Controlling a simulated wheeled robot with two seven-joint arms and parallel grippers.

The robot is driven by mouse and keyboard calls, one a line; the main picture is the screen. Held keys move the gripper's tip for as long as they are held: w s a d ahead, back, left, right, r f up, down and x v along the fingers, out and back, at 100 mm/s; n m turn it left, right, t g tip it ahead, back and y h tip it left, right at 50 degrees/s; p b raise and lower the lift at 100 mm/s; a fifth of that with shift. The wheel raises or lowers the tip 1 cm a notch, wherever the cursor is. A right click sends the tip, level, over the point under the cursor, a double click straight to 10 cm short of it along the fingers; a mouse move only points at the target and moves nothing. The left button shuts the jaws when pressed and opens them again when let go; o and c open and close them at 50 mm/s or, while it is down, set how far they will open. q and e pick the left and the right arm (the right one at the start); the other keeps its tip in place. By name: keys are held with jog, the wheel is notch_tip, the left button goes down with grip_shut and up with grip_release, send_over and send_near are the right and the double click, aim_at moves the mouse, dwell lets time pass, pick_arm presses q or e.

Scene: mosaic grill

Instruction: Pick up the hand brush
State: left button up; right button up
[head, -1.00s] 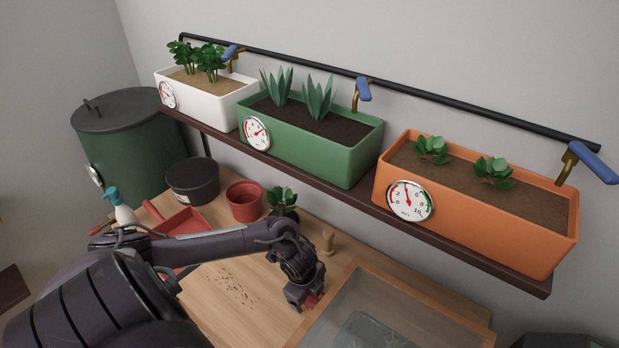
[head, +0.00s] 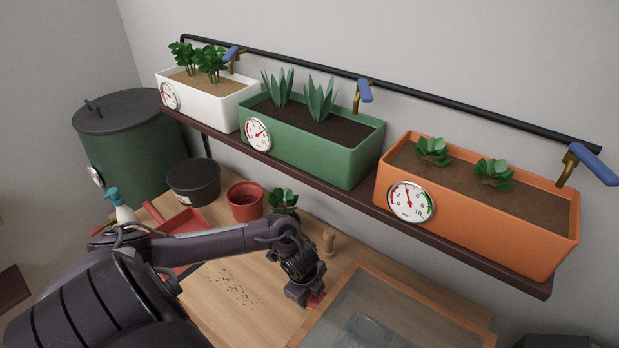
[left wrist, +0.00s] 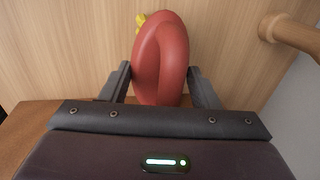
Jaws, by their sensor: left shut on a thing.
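The hand brush (left wrist: 160,58), a rounded red body with a little yellow showing behind its far end, is between the fingers of my left gripper (left wrist: 161,85) in the left wrist view. The fingers are shut on it, one on each side. In the head view my left gripper (head: 307,296) is low over the wooden bench, beside the framed glass panel, and only a small red bit of the brush (head: 316,299) shows. The gripper hides most of it. I cannot tell whether it touches the bench. My right gripper is not in view.
A wooden peg-like tool (head: 328,242) stands behind the gripper. The framed panel (head: 352,283) is to its right. Dark crumbs (head: 232,287) lie on the bench (head: 255,314). A red dustpan (head: 186,222), red pot (head: 245,203) and black tub (head: 193,182) stand further left. A planter shelf (head: 365,193) overhangs behind.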

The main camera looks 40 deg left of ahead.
pick_arm(q)
notch_tip(320, 180, up, 13)
jog(key=shift+w+f, duration=0.1)
jog(key=shift+f, duration=0.05)
notch_tip(320, 180, up, 7)
jog(key=p, duration=0.2)
jog(key=shift+f+p, duration=0.2)
jog(key=shift+p, duration=0.1)
